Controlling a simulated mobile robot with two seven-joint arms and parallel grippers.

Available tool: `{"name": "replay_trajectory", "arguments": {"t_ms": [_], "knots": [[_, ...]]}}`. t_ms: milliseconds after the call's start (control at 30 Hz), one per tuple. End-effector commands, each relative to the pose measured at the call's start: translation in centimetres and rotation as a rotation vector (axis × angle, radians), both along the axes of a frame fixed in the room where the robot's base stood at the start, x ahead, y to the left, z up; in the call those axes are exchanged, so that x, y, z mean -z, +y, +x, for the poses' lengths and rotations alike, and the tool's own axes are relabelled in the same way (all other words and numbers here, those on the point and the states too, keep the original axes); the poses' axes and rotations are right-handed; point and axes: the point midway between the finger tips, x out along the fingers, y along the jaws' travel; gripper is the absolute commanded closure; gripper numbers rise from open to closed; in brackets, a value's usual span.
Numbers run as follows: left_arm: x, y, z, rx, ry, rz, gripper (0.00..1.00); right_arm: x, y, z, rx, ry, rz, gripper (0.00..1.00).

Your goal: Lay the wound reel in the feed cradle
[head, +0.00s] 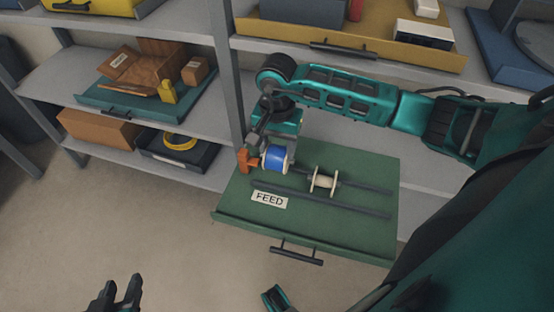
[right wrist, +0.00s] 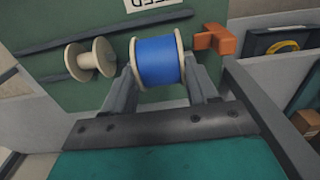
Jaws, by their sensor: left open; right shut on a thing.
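The wound reel (head: 274,158), blue with pale flanges, is between the fingers of my right gripper (head: 262,144), which is shut on it. It also shows in the right wrist view (right wrist: 158,61), between the two grey fingers. The reel is at the left end of the feed cradle's dark rails (head: 355,205) on the green tray; I cannot tell whether it touches them. A pale empty reel (head: 323,180) sits across the rails to its right, also in the right wrist view (right wrist: 90,59). My left gripper (head: 117,292) is open and empty, low over the floor.
The green tray (head: 235,222) has a FEED label (head: 269,200) and a dark front handle (head: 296,255). An orange bracket (head: 247,159) is just left of the wound reel. A shelf upright (head: 226,80) is behind. Floor at lower left is clear.

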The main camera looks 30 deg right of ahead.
Motion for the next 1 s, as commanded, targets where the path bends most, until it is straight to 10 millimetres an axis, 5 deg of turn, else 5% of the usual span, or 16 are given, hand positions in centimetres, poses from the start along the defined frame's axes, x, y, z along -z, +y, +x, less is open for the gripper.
{"name": "replay_trajectory", "arguments": {"t_ms": [433, 867, 900, 1000], "knots": [[1.0, 0.0, -0.1, -0.001, -0.001, -0.001, 0.57, 4.9, 0.0, 0.0, 0.001, 0.001, 0.001, 0.8], [1.5, -0.2, -0.1, -0.007, 0.001, -0.01, 0.57, 5.7, 0.0, 0.1, 0.0, -0.003, -0.001, 0.8], [1.3, -0.2, -0.1, -0.007, 0.002, -0.011, 0.57, 5.5, 0.0, 0.1, 0.0, -0.002, -0.001, 0.38], [1.3, -0.2, -0.1, -0.007, 0.002, -0.011, 0.57, 5.5, 0.0, 0.1, 0.0, -0.001, 0.0, 0.29]]}}
